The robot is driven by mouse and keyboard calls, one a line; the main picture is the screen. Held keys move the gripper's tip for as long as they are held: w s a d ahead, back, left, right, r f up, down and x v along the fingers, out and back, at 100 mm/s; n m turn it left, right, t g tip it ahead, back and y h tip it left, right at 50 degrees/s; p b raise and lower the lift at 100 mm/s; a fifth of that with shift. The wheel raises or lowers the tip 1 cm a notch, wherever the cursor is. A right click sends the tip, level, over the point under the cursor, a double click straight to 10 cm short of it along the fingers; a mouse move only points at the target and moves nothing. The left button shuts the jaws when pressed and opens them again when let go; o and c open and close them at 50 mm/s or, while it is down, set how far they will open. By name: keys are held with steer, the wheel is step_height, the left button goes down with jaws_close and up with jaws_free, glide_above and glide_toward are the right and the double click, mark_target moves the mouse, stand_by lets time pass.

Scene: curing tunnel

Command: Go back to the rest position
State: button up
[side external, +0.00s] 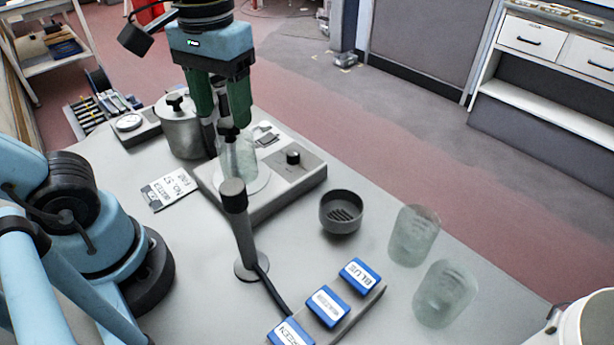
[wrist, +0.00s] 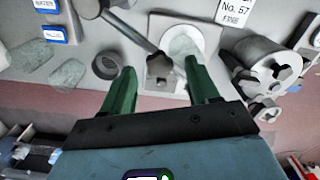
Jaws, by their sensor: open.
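My gripper (side external: 222,118) hangs over the grey table with its two green fingers pointing down and apart. It stands above a clear glass vessel (side external: 238,160) with a dark top piece (side external: 229,131). The vessel is on the pale round plate of a flat grey device (side external: 290,185). In the wrist view, the dark top piece (wrist: 162,69) shows between the spread fingers of my gripper (wrist: 160,68), with visible gaps on both sides. Part of the vessel is hidden by the dark post in front of it in the side view.
A dark post (side external: 243,235) stands close in front of the device. A lidded metal pot (side external: 180,130) is behind it. A dark cup (side external: 341,212), two upturned-looking glasses (side external: 413,235) and blue labelled blocks (side external: 327,306) are to the right and front. A white bucket (side external: 588,325) is at the right edge.

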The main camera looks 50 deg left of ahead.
steer(key=shift+f, duration=0.85)
step_height(320, 180, up, 12)
step_height(320, 180, down, 12)
steer(key=shift+r, duration=0.1)
steer(key=shift+w+d+m, duration=0.5)
steer(key=shift+w+m, duration=0.2)
steer(key=shift+m, duration=0.3)
steer(key=shift+o, duration=0.3)
stand_by(0.8)
